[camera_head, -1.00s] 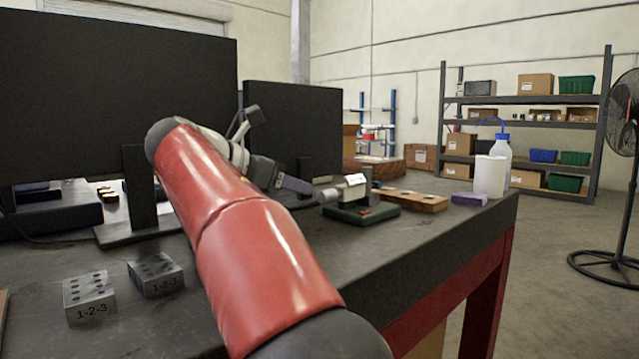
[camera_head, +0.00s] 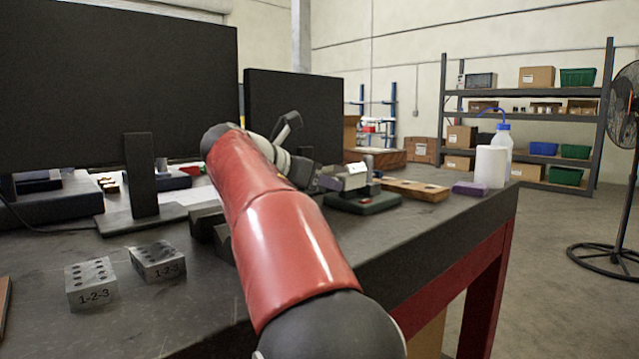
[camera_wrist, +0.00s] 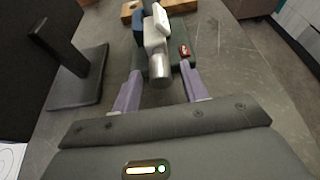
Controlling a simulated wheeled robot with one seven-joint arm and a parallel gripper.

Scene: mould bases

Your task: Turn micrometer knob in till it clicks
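The micrometer (camera_wrist: 154,38) lies in a dark green stand (camera_head: 362,204) with a small red mark on the bench. Its silvery cylindrical knob (camera_wrist: 160,72) points toward the wrist camera. My gripper (camera_wrist: 160,67) is open, with one purple finger on each side of the knob. A gap shows between the knob and each finger in the wrist view. In the head view my gripper (camera_head: 342,182) is at the left end of the micrometer, and my arm and gripper hide the knob there.
Monitors (camera_head: 292,112) stand behind. Two 1-2-3 blocks (camera_head: 91,283) sit front left. The bench's right front is clear.

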